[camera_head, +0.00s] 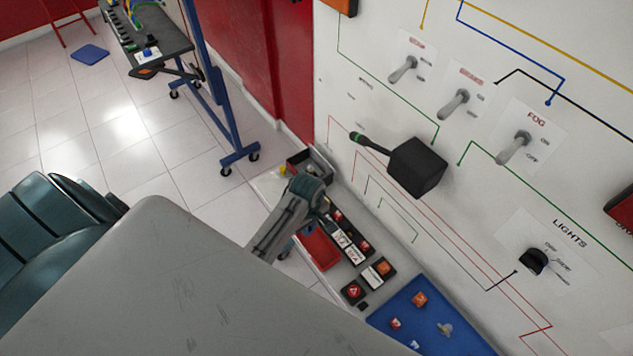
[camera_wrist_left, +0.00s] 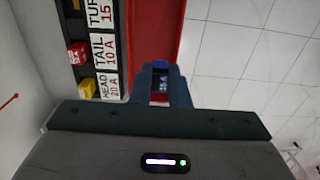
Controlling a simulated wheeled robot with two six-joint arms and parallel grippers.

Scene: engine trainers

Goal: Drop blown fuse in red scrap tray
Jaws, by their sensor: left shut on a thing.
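My left gripper (camera_wrist_left: 161,90) is shut on a small blue fuse (camera_wrist_left: 161,65), whose blue top shows between the fingertips in the left wrist view. In that view the red scrap tray (camera_wrist_left: 188,42) lies behind and below the fuse; I cannot tell the height between them. In the head view my left gripper (camera_head: 321,207) is above the fuse panel area, and the red tray (camera_head: 319,251) shows just below my wrist, partly covered by my arm. The fuse is hidden in the head view. My right gripper is not in view.
Beside the tray is a fuse panel with labels (camera_wrist_left: 105,48), a red fuse (camera_wrist_left: 77,53) and a yellow fuse (camera_wrist_left: 86,87). A blue mat (camera_head: 440,325) with small parts lies at the front. The white trainer board (camera_head: 470,150) stands close on the right, with a black stalk box (camera_head: 418,168) jutting out.

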